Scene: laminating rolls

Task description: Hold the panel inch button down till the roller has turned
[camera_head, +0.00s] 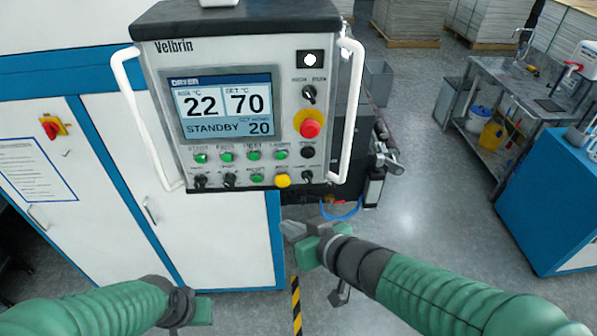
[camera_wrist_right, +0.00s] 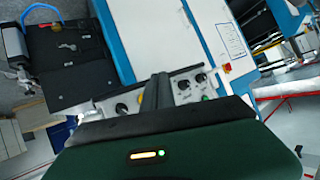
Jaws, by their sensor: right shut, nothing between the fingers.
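The control panel (camera_head: 165,62) hangs in front of me with its screen lit, reading STANDBY. A yellow push button (camera_head: 282,180) sits in its bottom row; the label above it is too small to read surely. My right gripper (camera_head: 293,231) is shut and empty, below the panel's lower edge and apart from the button. In the right wrist view its closed fingers (camera_wrist_right: 160,90) point at the panel's lower row and partly cover a yellow spot. My left gripper (camera_head: 202,311) is low at the left; its jaws cannot be made out. No roller is clearly visible.
A red emergency stop (camera_head: 310,128) sits above the button row, with black knobs and green buttons nearby. White handles (camera_head: 347,120) flank the panel. A black machine (camera_head: 375,110) stands behind at right. A steel bench (camera_head: 500,75) and blue cabinet (camera_head: 550,190) stand farther right.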

